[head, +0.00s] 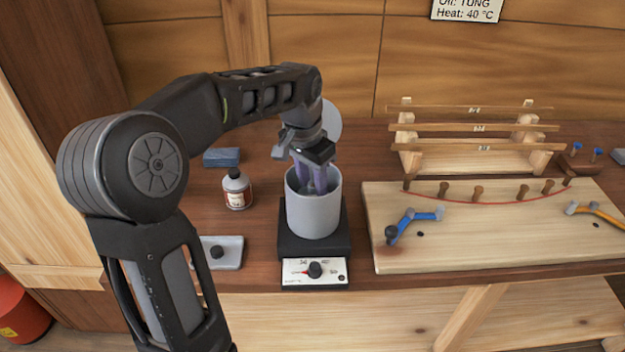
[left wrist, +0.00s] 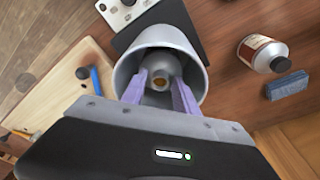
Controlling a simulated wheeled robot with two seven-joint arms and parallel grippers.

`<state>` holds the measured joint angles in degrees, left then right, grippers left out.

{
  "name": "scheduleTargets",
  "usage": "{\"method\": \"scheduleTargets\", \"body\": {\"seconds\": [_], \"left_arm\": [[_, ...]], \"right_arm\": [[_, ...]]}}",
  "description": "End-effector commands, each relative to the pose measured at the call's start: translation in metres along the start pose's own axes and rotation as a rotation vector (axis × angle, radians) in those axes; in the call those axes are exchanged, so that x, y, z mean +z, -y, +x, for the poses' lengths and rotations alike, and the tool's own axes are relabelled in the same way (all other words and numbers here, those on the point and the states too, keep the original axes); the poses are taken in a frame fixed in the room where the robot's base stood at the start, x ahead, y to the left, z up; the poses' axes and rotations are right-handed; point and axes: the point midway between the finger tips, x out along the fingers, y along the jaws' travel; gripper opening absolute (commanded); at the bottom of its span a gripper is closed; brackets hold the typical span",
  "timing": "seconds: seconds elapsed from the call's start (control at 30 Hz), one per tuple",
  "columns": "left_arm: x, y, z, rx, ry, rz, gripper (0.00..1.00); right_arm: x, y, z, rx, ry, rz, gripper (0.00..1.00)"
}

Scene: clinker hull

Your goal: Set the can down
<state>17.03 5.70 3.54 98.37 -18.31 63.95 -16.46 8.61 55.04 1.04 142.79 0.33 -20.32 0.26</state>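The can (left wrist: 162,76) is a small grey metal one with a narrow top and an amber-brown opening. It is upright inside a grey pot (head: 314,214), which also shows in the left wrist view (left wrist: 127,72). The pot stands on a black heater (head: 287,247) with a white dial panel. My left gripper (head: 312,188) reaches down into the pot, its purple fingers on either side of the can and seemingly closed on it. The can's base is hidden, so I cannot tell whether it touches the pot's floor. My right gripper is not in view.
A grey plate with a black knob (head: 222,252) lies nearer. A pale board (head: 470,245) with pegs and clamps lies right, before a wooden rack (head: 475,145). A wall sign reads "Heat: 40 °C".

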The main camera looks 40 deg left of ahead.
Motion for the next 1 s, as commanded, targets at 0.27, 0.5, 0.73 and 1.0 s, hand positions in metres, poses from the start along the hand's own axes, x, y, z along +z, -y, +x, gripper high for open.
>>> {"method": "scheduleTargets", "body": {"seconds": [0.27, 0.5, 0.73, 1.0], "left_arm": [[0.000, 0.000, 0.000, 0.000, 0.000, 0.000, 0.44], [-0.001, 0.001, -0.009, -0.002, -0.003, 0.000, 0.44], [-0.002, 0.000, -0.047, -0.002, -0.005, 0.000, 0.44], [-0.002, 0.000, -0.107, 0.000, -0.002, 0.000, 0.44]], "right_arm": [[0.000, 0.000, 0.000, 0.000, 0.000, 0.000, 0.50], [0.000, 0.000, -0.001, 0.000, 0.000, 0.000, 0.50], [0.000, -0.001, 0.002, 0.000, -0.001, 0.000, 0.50], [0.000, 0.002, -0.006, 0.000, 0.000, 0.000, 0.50]]}}
